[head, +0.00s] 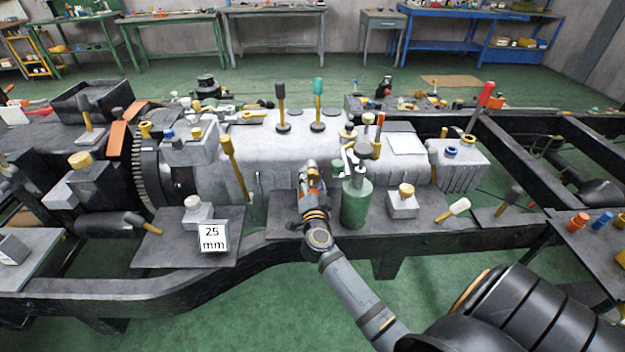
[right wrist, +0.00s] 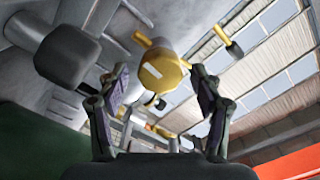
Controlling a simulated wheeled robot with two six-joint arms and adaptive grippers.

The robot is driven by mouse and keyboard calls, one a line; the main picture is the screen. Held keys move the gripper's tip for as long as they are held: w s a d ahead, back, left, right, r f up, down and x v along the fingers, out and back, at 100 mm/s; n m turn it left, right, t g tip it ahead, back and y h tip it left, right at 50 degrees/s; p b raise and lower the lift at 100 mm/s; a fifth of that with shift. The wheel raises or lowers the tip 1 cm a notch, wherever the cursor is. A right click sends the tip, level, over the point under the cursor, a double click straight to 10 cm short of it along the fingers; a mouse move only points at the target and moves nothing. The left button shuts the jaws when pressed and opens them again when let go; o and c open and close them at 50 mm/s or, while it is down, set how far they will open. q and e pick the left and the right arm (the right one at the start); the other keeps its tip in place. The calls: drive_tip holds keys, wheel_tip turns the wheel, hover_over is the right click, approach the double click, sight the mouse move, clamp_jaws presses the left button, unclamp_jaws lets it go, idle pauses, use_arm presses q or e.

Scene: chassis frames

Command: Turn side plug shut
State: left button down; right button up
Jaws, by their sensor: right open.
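The side plug (right wrist: 162,70) appears to be the round yellow piece with a small white mark in the right wrist view. My right gripper (right wrist: 163,95) is open, with one finger on each side of the plug in that view. I cannot tell whether either finger touches it. My left gripper is not in view.
A green cylinder (head: 356,204) stands close to the right of my right gripper. A yellow-capped block (head: 404,203) sits farther right. A "25 mm" sign (head: 213,238) stands on the left plate. The dark chassis rail (head: 300,247) runs along the front.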

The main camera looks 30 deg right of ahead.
drive_tip(key=shift+w+d, duration=0.35)
drive_tip(key=shift+w, duration=0.2)
drive_tip(key=c, duration=1.1)
drive_tip(key=shift+c, duration=0.2)
